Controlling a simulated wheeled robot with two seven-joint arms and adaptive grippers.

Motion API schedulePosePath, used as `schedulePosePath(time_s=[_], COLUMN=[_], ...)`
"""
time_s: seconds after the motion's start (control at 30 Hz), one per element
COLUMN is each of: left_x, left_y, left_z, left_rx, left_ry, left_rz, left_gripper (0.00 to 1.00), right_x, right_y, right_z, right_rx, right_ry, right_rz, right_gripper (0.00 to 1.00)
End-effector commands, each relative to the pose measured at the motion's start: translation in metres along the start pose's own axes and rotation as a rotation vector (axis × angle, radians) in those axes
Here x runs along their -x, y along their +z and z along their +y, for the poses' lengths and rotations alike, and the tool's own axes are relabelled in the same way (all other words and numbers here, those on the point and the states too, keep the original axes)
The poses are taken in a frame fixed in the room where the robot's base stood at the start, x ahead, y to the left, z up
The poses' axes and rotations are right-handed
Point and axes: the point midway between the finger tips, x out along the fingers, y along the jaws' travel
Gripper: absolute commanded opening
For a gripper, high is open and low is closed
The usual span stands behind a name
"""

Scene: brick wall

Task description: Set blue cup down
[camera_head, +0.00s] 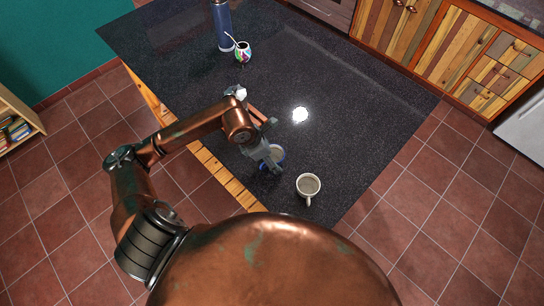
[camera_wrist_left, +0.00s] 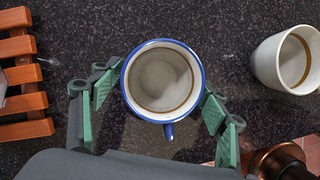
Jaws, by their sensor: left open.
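The blue cup (camera_head: 279,153) is at the near part of the dark counter, partly hidden by my left gripper (camera_head: 268,158) in the head view. In the left wrist view the blue cup (camera_wrist_left: 162,82) is white inside with a blue rim, upright, with its blue handle toward my wrist. It appears to stand on the counter. My left gripper (camera_wrist_left: 158,108) is open, its green-padded fingers on either side of the cup. Whether a finger touches it I cannot tell. My right gripper is not in view.
A white cup (camera_head: 308,185) stands close by to the right. A slatted wooden item (camera_wrist_left: 22,75) lies left of the blue cup. A blue bottle (camera_head: 222,25) and a colourful gourd with a straw (camera_head: 243,52) stand farther back. The counter (camera_head: 350,100) is clear toward the right.

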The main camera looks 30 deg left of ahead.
Motion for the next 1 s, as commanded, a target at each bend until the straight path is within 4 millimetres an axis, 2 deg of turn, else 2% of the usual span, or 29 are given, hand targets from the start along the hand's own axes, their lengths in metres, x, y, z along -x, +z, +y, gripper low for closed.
schedulePosePath(time_s=[0.2, 0.33, 0.7, 0.9, 1.0], left_x=[0.001, 0.011, 0.086, 0.114, 0.120], left_y=[0.001, 0.001, 0.001, 0.001, 0.001], left_z=[0.000, 0.001, 0.001, 0.001, 0.000], left_rx=[0.000, -0.001, -0.002, 0.000, 0.000], left_ry=[0.000, 0.003, 0.005, 0.002, 0.001], left_rz=[0.000, -0.001, 0.000, 0.000, 0.000], left_gripper=[0.69, 0.69, 0.69, 0.69, 0.69], right_x=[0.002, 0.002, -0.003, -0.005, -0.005], right_y=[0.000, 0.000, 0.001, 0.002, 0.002], right_z=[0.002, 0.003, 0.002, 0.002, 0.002], right_rx=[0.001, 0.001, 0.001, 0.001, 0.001], right_ry=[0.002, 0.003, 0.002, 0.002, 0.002], right_rz=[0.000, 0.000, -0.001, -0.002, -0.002], right_gripper=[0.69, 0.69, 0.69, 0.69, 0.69])
